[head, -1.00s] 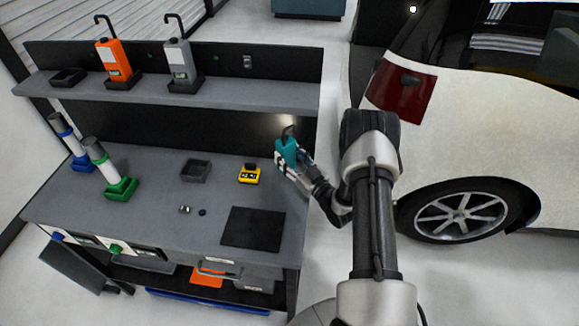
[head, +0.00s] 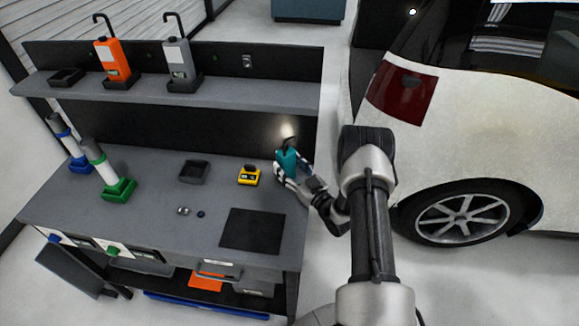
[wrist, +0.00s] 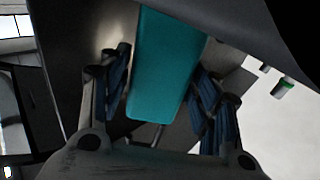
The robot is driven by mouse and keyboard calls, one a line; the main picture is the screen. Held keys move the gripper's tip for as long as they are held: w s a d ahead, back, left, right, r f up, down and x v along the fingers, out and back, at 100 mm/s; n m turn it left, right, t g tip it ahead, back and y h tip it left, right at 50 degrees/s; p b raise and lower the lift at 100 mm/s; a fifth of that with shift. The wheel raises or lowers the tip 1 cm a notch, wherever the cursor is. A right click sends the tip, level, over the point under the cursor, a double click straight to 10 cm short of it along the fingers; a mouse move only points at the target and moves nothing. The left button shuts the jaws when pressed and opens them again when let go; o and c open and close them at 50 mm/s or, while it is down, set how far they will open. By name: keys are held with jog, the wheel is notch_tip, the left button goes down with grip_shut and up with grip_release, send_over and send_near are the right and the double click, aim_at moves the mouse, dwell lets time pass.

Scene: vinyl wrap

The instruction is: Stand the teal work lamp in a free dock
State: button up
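The teal work lamp (head: 287,160) has a dark hook on top and is held near the right end of the workbench. My gripper (head: 284,174) is around its lower part. In the wrist view the teal lamp body (wrist: 163,65) stands between the two fingers (wrist: 160,100), which close on it from both sides. An empty dark dock (head: 67,77) is at the left of the upper shelf. Another empty dark dock (head: 194,172) is on the benchtop. An orange lamp (head: 113,60) and a grey lamp (head: 178,59) stand in docks on the shelf.
A yellow device (head: 249,175) sits on the bench left of my gripper. A dark mat (head: 252,231) lies in front. Blue-based (head: 82,163) and green-based (head: 119,190) cylinders stand at the left. A white car (head: 500,120) is at the right.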

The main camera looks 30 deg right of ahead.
jog(key=shift+o, duration=0.9)
